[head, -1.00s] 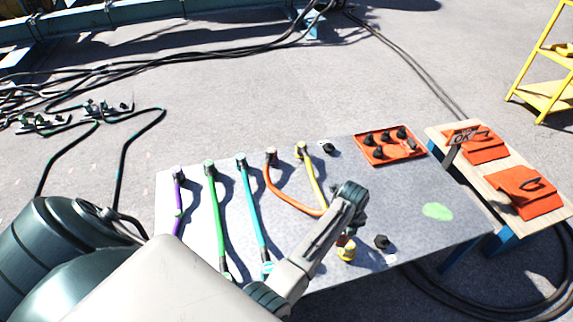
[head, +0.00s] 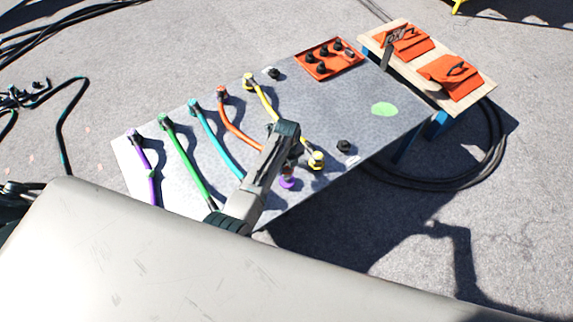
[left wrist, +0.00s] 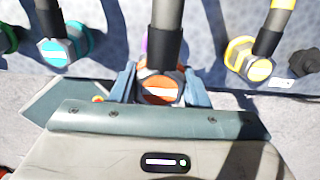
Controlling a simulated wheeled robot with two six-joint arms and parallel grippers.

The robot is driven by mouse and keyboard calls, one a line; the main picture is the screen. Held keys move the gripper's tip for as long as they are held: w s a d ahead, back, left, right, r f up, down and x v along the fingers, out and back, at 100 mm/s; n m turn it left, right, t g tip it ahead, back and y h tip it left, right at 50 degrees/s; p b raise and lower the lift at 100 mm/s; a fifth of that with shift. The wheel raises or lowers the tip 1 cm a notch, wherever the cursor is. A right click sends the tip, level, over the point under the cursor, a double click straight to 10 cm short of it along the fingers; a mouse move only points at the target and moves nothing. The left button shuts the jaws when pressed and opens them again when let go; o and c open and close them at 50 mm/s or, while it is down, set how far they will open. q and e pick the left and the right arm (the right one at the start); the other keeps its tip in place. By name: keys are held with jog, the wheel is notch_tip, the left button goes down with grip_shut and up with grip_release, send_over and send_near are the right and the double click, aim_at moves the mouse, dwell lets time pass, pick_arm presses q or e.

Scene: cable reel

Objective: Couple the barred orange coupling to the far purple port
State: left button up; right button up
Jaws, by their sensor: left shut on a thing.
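My left gripper (head: 293,158) is shut on the orange coupling, mostly hidden behind my arm in the head view. In the left wrist view the gripper (left wrist: 161,82) has a finger on each side of the orange coupling (left wrist: 160,97), whose end face carries a white bar. The orange cable (head: 238,130) runs from the table's far row toward my gripper. A purple port (head: 287,183) shows just below the gripper at the table's near edge; I cannot tell whether the coupling touches it. A purple cable (head: 141,152) lies at the table's left end. My right gripper is out of view.
Green (head: 184,160), teal (head: 215,137) and yellow (head: 266,100) cables lie across the grey table (head: 340,110). The yellow coupling (head: 317,160) and a black cap (head: 344,146) are close right of my gripper. A red tray (head: 313,72) holds black caps at the back.

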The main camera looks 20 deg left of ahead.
pick_arm(q)
notch_tip(320, 180, down, 3)
jog(key=b, duration=0.3)
jog(key=shift+f, duration=0.4)
jog(key=shift+f+b, duration=0.3)
jog(key=shift+w+f, duration=0.1)
jog(key=shift+f, duration=0.35)
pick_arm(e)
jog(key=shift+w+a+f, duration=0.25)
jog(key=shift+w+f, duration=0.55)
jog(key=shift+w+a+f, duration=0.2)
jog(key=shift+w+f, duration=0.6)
pick_arm(q)
jog(key=shift+r+p, duration=0.1)
jog(key=shift+p, duration=0.5)
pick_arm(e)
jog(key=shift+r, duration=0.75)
pick_arm(q)
jog(key=shift+f+b, duration=0.3)
jog(key=shift+f, duration=0.25)
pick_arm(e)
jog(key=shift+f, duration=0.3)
pick_arm(q)
jog(key=o, duration=1.2)
